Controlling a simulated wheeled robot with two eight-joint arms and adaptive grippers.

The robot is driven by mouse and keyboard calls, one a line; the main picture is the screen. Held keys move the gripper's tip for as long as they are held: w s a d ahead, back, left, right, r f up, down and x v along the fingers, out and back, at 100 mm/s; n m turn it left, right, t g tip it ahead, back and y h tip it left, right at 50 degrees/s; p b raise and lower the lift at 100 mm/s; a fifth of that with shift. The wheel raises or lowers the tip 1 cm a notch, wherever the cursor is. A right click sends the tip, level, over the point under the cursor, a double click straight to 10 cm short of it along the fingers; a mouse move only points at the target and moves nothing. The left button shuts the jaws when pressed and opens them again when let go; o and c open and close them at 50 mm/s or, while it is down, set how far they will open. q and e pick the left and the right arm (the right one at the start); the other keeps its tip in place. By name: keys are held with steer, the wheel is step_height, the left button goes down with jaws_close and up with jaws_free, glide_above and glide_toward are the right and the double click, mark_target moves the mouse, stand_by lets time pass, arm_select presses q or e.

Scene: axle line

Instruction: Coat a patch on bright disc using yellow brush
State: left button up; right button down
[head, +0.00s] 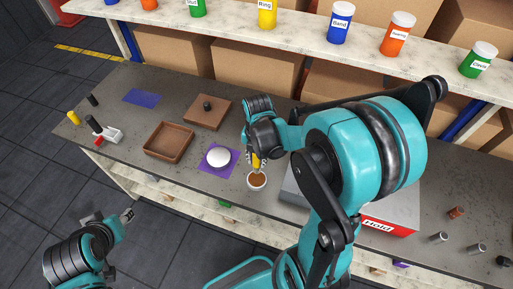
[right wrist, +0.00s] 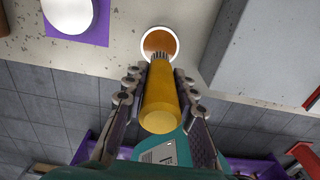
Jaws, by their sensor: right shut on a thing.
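The bright disc (head: 218,156) is white and lies on a purple mat (head: 212,171). It also shows at the top left in the right wrist view (right wrist: 67,12). My right gripper (head: 255,155) is shut on the yellow brush (right wrist: 161,105), seen between its fingers in the right wrist view. The brush's dark bristles (right wrist: 159,57) point at a small white cup with brown contents (head: 257,181), right of the disc. They overlap the cup's near edge; I cannot tell whether they touch the contents. My left gripper (head: 127,214) is off the table's front edge, too small to read.
A brown open tray (head: 149,155) and a brown lid with a knob (head: 208,107) lie left of the disc. A grey box with a red "Hold" front (head: 390,219) stands right of the cup. A blue mat (head: 142,97) is at the far left. Labelled jars line the shelf (head: 300,33).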

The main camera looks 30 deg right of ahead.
mark_target(257, 169)
steer(key=shift+f+b, duration=2.1)
steer(key=shift+f, duration=0.75)
steer(key=shift+f+b, duration=0.55)
steer(key=shift+r+p, duration=0.6)
steer(key=shift+r, duration=0.2)
steer(key=shift+r+p, duration=2.1)
steer(key=shift+r, duration=0.65)
steer(key=shift+f, duration=0.1)
